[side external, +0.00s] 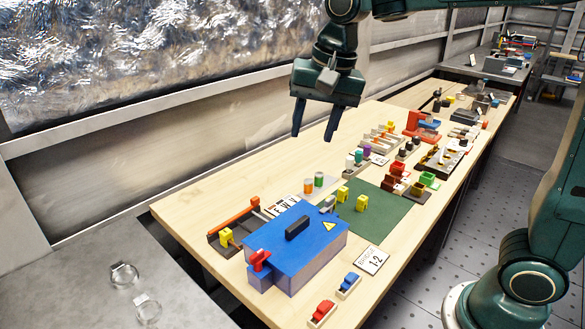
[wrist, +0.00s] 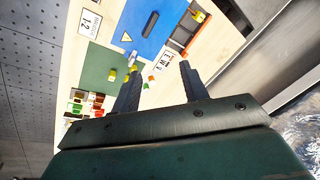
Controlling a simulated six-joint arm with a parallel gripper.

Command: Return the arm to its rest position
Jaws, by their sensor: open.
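My gripper (side external: 314,121) is open and empty, raised well above the wooden table, with its two dark fingers pointing down. In the wrist view its fingers (wrist: 158,84) stand apart with nothing held between them. Below it in the side view is the blue box (side external: 298,246) with a black handle, a yellow warning triangle and a red switch at its near left end. The blue box also shows at the top of the wrist view (wrist: 135,16).
The green mat (side external: 376,218) holds yellow blocks (side external: 361,202). A "1-2" card (side external: 372,261), red (side external: 322,312) and blue (side external: 349,283) pieces, and orange and green cylinders (side external: 309,186) lie near the box. Several part trays crowd the far table. The table's left side is bare.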

